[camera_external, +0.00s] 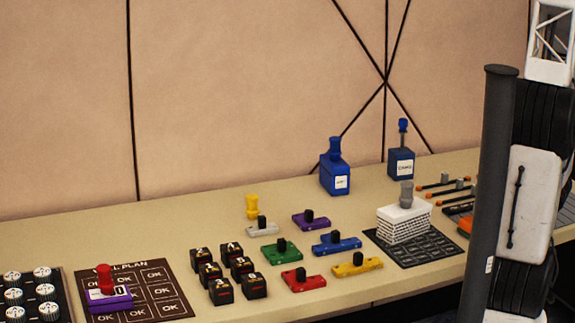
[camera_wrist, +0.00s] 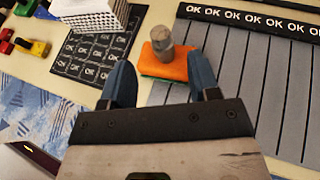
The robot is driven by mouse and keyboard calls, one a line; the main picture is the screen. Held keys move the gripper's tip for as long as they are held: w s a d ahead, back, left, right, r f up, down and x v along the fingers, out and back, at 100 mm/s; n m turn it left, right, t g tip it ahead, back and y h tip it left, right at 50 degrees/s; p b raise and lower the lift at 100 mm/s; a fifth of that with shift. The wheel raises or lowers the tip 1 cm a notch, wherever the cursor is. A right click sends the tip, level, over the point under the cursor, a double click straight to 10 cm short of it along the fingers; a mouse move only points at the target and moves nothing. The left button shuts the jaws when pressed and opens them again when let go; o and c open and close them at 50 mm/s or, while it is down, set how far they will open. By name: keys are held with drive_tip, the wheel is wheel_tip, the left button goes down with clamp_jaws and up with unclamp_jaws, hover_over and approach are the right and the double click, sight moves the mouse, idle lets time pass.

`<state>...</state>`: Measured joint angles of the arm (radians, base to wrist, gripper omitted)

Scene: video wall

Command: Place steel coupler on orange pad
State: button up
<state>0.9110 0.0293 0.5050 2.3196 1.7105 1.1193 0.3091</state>
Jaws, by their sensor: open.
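An orange pad (camera_wrist: 165,64) lies ahead of my gripper in the wrist view, and part of it shows beside a dark post in the outside view (camera_external: 464,222). A grey metal-looking cylinder, which looks like the steel coupler (camera_wrist: 161,41), stands upright on this pad. My gripper (camera_wrist: 163,80) is open, its two blue fingers apart with nothing between them. The pad and cylinder lie just beyond the fingertips. A second grey piece (camera_external: 406,192) stands on a white block (camera_external: 404,222). My fingers are not visible in the outside view.
The white block (camera_wrist: 90,13) stands on a dark gridded mat (camera_wrist: 88,55). A grey grooved board (camera_wrist: 245,75) marked OK lies to the right. Coloured knobbed blocks (camera_external: 336,243), black cubes (camera_external: 221,290) and blue bottles (camera_external: 334,172) occupy the table.

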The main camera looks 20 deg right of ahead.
drive_tip(key=shift+v, duration=1.35)
drive_tip(key=a+r+n+g+y, duration=0.2)
drive_tip(key=a+r+n+g, duration=0.35)
drive_tip(key=a+n, duration=0.35)
drive_tip(key=a+r+n+g+y, duration=0.1)
drive_tip(key=a+r+n+g, duration=0.3)
drive_tip(key=a+r+n, duration=0.55)
drive_tip(key=s+a+r+n+h, duration=0.8)
drive_tip(key=s+a+r+n, duration=0.2)
drive_tip(key=n, duration=0.3)
drive_tip(key=shift+s+a+r, duration=0.25)
drive_tip(key=shift+s+a, duration=0.15)
drive_tip(key=shift+a, duration=0.2)
drive_tip(key=shift+g, duration=0.25)
